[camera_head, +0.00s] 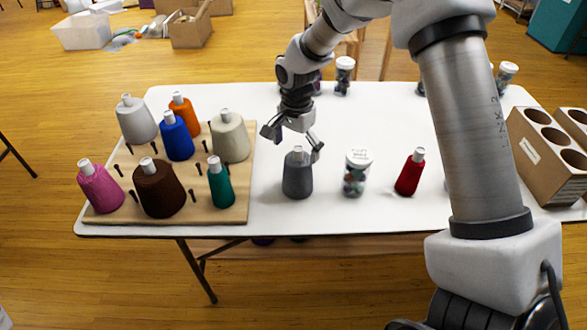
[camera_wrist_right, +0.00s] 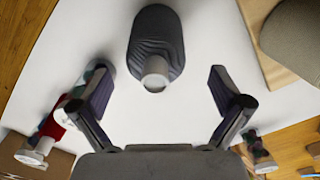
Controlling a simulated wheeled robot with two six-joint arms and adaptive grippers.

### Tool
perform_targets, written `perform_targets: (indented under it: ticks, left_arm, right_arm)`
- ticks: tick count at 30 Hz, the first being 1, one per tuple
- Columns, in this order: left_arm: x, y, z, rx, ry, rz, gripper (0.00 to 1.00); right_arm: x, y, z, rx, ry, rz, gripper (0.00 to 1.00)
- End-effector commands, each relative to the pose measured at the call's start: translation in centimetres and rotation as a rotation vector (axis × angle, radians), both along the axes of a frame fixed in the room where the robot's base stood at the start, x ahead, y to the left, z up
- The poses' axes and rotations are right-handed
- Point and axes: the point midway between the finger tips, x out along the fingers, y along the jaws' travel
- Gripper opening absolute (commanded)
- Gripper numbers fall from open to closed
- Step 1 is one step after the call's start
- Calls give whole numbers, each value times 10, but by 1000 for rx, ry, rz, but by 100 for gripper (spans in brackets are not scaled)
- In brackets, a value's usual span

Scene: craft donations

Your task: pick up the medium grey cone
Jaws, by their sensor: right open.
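The medium grey cone (camera_head: 298,177) stands upright on the white table, right of the wooden peg board. My right gripper (camera_head: 292,138) is open and empty, above and just behind the cone in the head view. In the right wrist view the grey cone (camera_wrist_right: 156,45) lies ahead of the open fingers (camera_wrist_right: 160,92), roughly centred between them, with its white tip toward me. One finger overlaps the cone's upper right side in the head view; I cannot tell whether they touch. My left gripper is not in view.
The peg board (camera_head: 235,205) holds several cones. Right of the grey cone stand a jar of beads (camera_head: 357,174) and a red cone (camera_head: 410,173). Jars (camera_head: 344,75) stand behind my gripper. A cardboard holder (camera_head: 545,165) with round holes is at the right edge.

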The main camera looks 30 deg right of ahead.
Motion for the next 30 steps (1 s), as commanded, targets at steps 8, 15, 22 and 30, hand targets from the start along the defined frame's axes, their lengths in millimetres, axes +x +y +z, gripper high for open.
perform_targets:
  ticks: [8, 15, 22, 30]
  left_arm:
    - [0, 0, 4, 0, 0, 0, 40]
    - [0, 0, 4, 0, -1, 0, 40]
    - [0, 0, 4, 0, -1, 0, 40]
    - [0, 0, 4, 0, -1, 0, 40]
  right_arm:
    - [-5, -3, -46, 0, 3, 0, 100]
    - [-5, -3, -52, 0, -1, 0, 100]
    - [-5, -3, -52, 0, 0, 1, 34]
    - [-5, -3, -52, 1, 1, 0, 34]
